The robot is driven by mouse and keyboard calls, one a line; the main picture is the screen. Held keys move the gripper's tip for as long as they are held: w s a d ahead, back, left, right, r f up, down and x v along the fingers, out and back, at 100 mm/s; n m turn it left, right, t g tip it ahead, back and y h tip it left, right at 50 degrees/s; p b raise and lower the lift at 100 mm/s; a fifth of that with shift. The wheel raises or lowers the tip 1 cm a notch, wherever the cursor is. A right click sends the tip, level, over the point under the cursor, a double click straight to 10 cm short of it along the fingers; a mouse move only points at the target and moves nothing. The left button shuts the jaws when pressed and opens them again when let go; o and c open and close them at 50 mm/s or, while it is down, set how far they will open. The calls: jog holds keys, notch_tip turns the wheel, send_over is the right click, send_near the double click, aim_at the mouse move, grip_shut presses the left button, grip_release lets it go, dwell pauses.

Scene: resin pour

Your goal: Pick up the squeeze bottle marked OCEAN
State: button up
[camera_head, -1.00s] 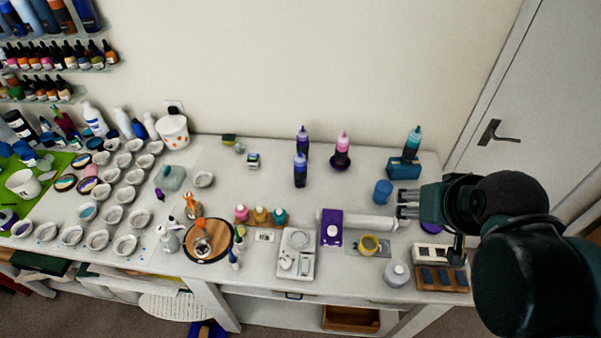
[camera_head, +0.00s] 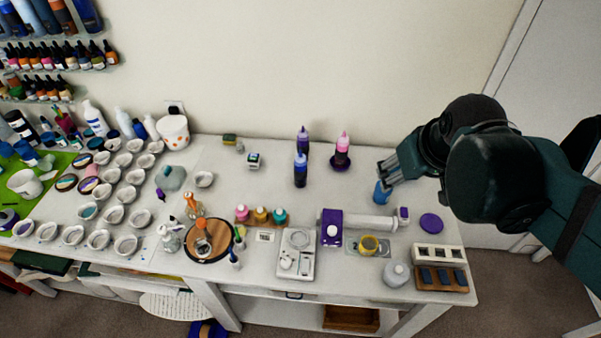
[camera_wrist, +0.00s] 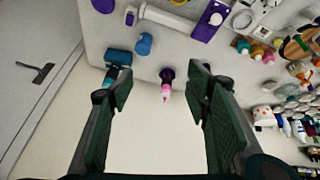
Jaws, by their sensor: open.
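No lettering on the squeeze bottles is legible, so I cannot tell which is marked OCEAN. A blue squeeze bottle (camera_head: 300,171) stands upright mid-table, in front of a purple one (camera_head: 303,140). A pink one (camera_head: 342,147) stands on a dark round base to their right; it shows between my fingers in the wrist view (camera_wrist: 166,90). A teal bottle (camera_wrist: 112,73) stands by a teal block (camera_wrist: 118,57), beside my left-hand finger in the wrist view; my arm hides it in the head view. My gripper (camera_head: 385,172) is open and empty, above the table's right part; its fingers also show in the wrist view (camera_wrist: 160,80).
A blue cup (camera_head: 382,194) stands just below my gripper in the head view. A white roll (camera_head: 370,222), a purple box (camera_head: 331,228), a scale (camera_head: 297,252) and a purple disc (camera_head: 431,223) lie nearer the front. The wall (camera_head: 270,70) rises behind the table.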

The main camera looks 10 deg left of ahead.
jog(key=w+a+f+n+g, duration=0.15)
jog(key=w+a+n, duration=0.3)
jog(key=w, duration=0.45)
jog(key=n+g+p, duration=0.2)
jog(key=n+g, duration=0.1)
jog(key=n, duration=0.3)
send_near(301, 157)
jog(key=s+d, duration=0.2)
jog(key=d, duration=0.5)
jog(key=w+a+f+n, duration=0.1)
jog(key=a+f, duration=0.1)
jog(key=f, duration=0.1)
jog(key=w+a+f+n, duration=0.1)
jog(key=a+f, duration=0.2)
jog(key=w+a+f+n+g, duration=0.1)
jog(key=a+f, duration=0.1)
jog(key=f, duration=0.1)
jog(key=shift+w+a+f+n, duration=0.2)
jog(key=shift+w+f+n, duration=0.05)
jog(key=shift+f, duration=0.15)
jog(key=shift+a+f, duration=0.3)
jog(key=shift+f, duration=0.2)
jog(key=shift+f, duration=1.3)
jog(key=shift+f, duration=0.15)
jog(key=shift+d+f+p, duration=0.15)
jog(key=shift+f+p, duration=0.5)
jog(key=shift+f, duration=1.75)
